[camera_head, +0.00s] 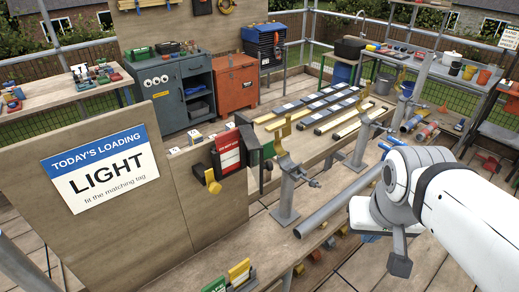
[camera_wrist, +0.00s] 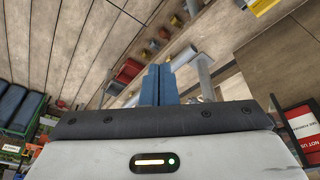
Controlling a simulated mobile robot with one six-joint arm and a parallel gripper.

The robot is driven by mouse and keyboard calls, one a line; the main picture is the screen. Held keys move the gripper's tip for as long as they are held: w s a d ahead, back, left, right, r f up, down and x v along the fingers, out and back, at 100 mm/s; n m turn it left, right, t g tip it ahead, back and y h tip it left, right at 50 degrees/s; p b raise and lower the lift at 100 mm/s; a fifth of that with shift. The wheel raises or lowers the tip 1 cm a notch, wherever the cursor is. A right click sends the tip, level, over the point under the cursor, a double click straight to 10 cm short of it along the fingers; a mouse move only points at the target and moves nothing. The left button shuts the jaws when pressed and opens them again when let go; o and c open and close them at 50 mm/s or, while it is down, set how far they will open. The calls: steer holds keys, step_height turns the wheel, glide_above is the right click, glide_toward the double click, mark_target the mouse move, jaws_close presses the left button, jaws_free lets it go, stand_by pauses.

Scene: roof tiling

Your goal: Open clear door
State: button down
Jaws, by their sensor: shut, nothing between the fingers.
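I cannot pick out a clear door for certain in either view. A dark box (camera_head: 243,146) with a red and white sign (camera_head: 229,152) and a yellow handle (camera_head: 212,181) is mounted at the right end of the wooden board. The red and white sign also shows at the right edge of the wrist view (camera_wrist: 303,130). My gripper (camera_wrist: 158,70) has its blue fingers together with nothing between them. In the head view my white arm reaches in from the right, apart from the box, and mostly hides the fingers.
A grey post stand (camera_head: 286,190) and a long grey pipe (camera_head: 338,201) lie between the box and my arm. A "LIGHT" loading board (camera_head: 100,168) stands at left. A dark grey cabinet (camera_head: 172,92) and an orange cabinet (camera_head: 236,86) stand behind. Wooden decking lies below.

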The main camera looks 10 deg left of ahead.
steer(key=w+a+r+n+h+b, duration=0.1)
steer(key=w+a+r+n+b, duration=0.15)
steer(key=w+a, duration=0.45)
steer(key=s+a+r+n+t+h+b, duration=0.1)
steer(key=a+r+t+b, duration=0.15)
steer(key=a, duration=0.95)
steer(key=a+r+t+h+b, duration=0.1)
steer(key=a+r, duration=0.3)
steer(key=a, duration=0.9)
steer(key=p, duration=0.2)
glide_toward(257, 172)
step_height(257, 172, down, 3)
steer(key=w, duration=0.2)
steer(key=shift+w+d+f, duration=0.15)
steer(key=shift+d+f, duration=0.1)
steer(key=shift+d, duration=0.35)
